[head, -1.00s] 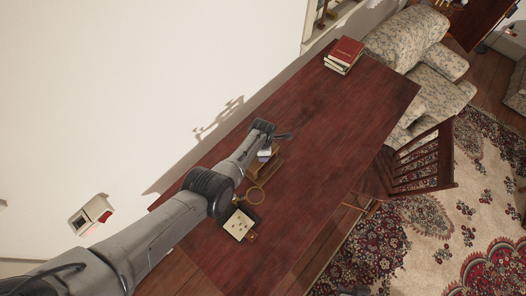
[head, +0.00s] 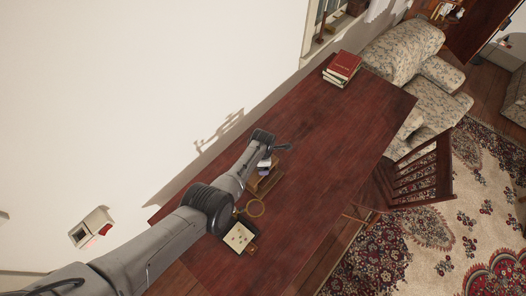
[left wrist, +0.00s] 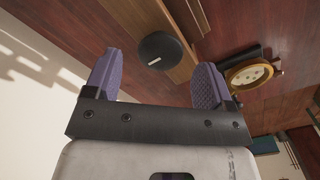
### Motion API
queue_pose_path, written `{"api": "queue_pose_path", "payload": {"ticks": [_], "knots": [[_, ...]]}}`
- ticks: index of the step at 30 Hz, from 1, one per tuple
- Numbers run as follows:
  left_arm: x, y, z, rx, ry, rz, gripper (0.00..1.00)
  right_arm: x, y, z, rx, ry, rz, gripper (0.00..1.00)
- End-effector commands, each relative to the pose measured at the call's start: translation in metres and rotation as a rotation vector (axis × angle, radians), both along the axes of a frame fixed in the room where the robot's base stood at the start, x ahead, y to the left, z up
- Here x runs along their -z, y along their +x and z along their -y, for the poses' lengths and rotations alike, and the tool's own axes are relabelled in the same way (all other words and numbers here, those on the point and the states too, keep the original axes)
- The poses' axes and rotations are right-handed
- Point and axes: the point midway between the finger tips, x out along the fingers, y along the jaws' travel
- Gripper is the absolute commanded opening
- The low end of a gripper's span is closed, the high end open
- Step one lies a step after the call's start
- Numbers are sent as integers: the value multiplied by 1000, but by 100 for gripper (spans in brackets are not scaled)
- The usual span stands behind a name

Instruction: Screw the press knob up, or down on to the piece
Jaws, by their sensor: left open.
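The press knob (left wrist: 160,48), a round black disc with a small white mark, shows in the left wrist view between the tips of my left gripper (left wrist: 158,62). The gripper's two purple fingers are spread, with visible space on both sides of the knob. I cannot tell how far the tips stand from it in depth. Behind the knob is the press's brown wooden body (left wrist: 185,12). In the head view the wooden press (head: 266,182) stands on the table, largely covered by my left gripper (head: 264,168) and wrist; the knob and the piece are hidden there. My right gripper is not in view.
A brass ring-shaped item (head: 255,208) and a dark tray with a pale face (head: 239,238) lie near the press; the brass item also shows in the wrist view (left wrist: 249,75). Books (head: 342,67) sit at the table's far end. The table (head: 330,125) is clear between.

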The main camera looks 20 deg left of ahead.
Motion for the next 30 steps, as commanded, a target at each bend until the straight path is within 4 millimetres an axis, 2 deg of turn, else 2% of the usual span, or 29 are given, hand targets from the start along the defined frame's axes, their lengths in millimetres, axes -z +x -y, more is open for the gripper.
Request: {"api": "queue_pose_path", "payload": {"ticks": [1, 6, 15, 22, 30], "knots": [[-16, 0, 0, -1, -1, 3, 77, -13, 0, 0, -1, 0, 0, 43], [-46, 0, 0, 0, 0, 4, 77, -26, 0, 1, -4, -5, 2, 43], [-90, 0, 1, 0, -1, 2, 77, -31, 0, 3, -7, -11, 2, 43], [-113, 0, 0, 0, 0, 2, 77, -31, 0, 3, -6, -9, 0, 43], [-120, 0, 0, 0, 0, 1, 77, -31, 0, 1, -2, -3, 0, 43]]}}
